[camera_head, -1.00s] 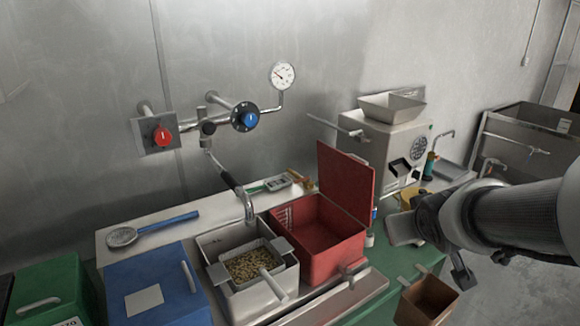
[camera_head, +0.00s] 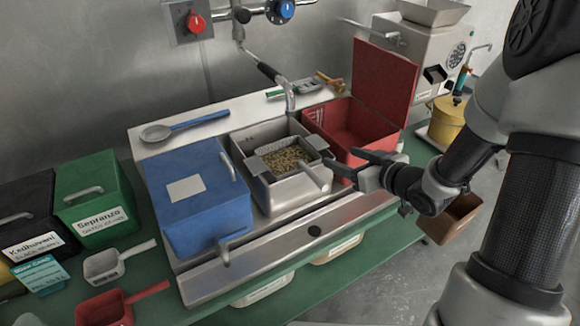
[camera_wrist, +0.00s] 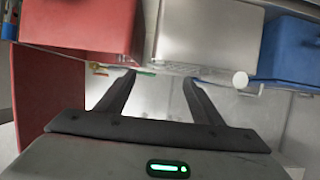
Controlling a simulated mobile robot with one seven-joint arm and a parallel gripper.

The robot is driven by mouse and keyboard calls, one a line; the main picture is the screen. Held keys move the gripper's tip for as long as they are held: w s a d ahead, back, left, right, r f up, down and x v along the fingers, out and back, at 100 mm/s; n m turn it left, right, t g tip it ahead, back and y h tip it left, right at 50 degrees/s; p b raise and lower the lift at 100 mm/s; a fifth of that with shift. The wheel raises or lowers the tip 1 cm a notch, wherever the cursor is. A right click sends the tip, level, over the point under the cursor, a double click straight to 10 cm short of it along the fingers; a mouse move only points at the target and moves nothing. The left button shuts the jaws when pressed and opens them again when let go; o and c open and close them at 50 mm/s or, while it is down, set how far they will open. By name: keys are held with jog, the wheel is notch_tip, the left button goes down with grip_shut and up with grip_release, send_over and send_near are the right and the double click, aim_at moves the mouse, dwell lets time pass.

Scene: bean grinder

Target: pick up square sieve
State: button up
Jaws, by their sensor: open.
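The square sieve (camera_head: 287,158) is a grey metal tray holding pale beans. It rests on the steel basin (camera_head: 270,200) between the blue box and the red box. My gripper (camera_head: 340,161) is open and empty, just right of the handle and in front of the red box. Its fingers point left towards the sieve. In the wrist view both fingers (camera_wrist: 159,76) are apart with nothing between them.
The blue lidded box (camera_head: 190,195) stands left of the basin, and the open red box (camera_head: 352,128) stands right. A blue-handled spoon (camera_head: 185,126) lies behind. A grinder (camera_head: 420,60) stands at the back right. White and red scoops (camera_head: 105,265) lie at the front left.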

aim_at(323, 148)
jog(key=x, duration=0.9)
jog(key=shift+w+d, duration=0.1)
jog(key=shift+w, duration=0.25)
jog(key=c, duration=1.4)
